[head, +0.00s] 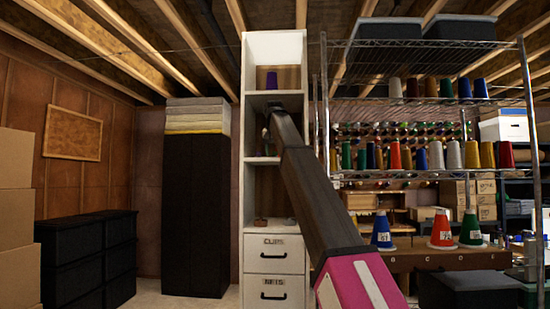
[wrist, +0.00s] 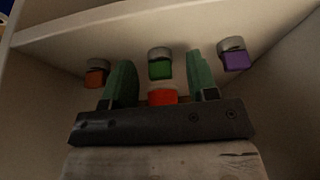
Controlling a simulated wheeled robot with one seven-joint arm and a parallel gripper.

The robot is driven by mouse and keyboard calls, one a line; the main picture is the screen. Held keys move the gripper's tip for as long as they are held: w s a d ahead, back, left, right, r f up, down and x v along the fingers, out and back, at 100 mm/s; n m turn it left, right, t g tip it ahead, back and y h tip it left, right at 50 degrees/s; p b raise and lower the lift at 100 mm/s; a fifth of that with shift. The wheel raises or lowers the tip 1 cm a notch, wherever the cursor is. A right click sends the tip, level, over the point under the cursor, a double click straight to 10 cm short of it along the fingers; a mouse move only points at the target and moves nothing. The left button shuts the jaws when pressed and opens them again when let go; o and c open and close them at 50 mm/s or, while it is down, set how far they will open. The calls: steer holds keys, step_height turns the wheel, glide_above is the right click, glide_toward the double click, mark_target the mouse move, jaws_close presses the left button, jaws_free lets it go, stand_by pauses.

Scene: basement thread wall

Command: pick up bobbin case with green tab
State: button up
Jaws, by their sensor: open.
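The bobbin case with the green tab (wrist: 160,64) shows in the wrist view, a small grey metal case with a green block on it. It lies between the lines of my two green fingers, near their tips. My gripper (wrist: 160,58) is open, and no finger visibly touches the case. A red block (wrist: 162,97) sits between the fingers, closer to the gripper body and partly hidden by it. In the head view my arm reaches into the tall white shelf unit (head: 245,130); the cases cannot be made out there.
Pale shelf walls close in.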

jaws_close()
steer(key=shift+r, duration=0.15)
